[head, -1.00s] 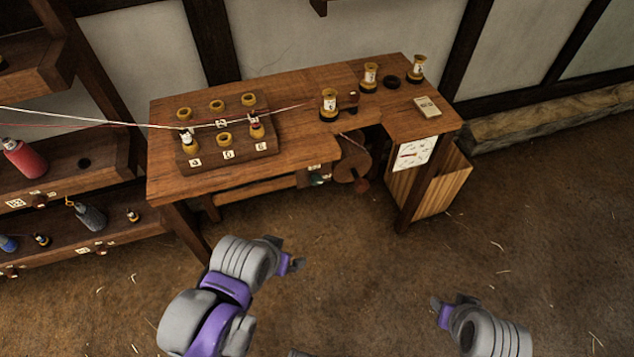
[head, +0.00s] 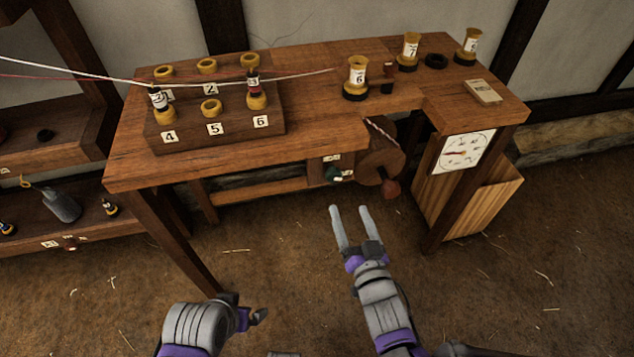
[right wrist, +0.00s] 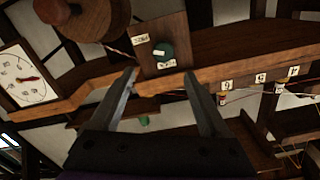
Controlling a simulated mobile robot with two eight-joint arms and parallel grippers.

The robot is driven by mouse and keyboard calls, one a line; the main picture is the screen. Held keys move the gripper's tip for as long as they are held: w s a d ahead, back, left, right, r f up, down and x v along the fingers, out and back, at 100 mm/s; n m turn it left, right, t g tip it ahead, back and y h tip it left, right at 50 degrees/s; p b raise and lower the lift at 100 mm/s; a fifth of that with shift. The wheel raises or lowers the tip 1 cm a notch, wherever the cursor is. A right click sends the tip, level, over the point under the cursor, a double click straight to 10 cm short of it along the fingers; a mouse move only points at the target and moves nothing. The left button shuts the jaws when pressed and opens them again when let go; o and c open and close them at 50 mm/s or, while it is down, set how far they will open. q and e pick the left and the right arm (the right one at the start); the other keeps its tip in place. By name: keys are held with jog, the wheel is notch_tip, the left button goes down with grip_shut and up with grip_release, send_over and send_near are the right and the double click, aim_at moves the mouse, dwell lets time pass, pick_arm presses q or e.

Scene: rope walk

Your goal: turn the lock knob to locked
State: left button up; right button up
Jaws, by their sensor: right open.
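The green lock knob (head: 333,174) sits on a small wooden plate (head: 318,170) under the front edge of the bench. In the right wrist view the green knob (right wrist: 165,52) lies between two white labels, too blurred to read, so I cannot tell its setting. My right gripper (head: 350,209) is open and empty, in front of and below the knob, apart from it. In the right wrist view my right gripper (right wrist: 162,75) has its fingers spread, with the knob beyond the gap. My left gripper (head: 257,317) is low, left of the right arm; its jaws are unclear.
The bench (head: 310,120) carries a numbered spool block (head: 205,141) with strings running left. A round wooden wheel (head: 382,165) hangs right of the knob. A dial (head: 463,151) and a wooden bin (head: 485,205) stand further right. The floor in front is clear.

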aim_at(336, 177)
jog(key=x, duration=1)
jog(key=shift+w+a+r, duration=0.15)
jog(key=shift+w+a, duration=0.15)
grip_shut()
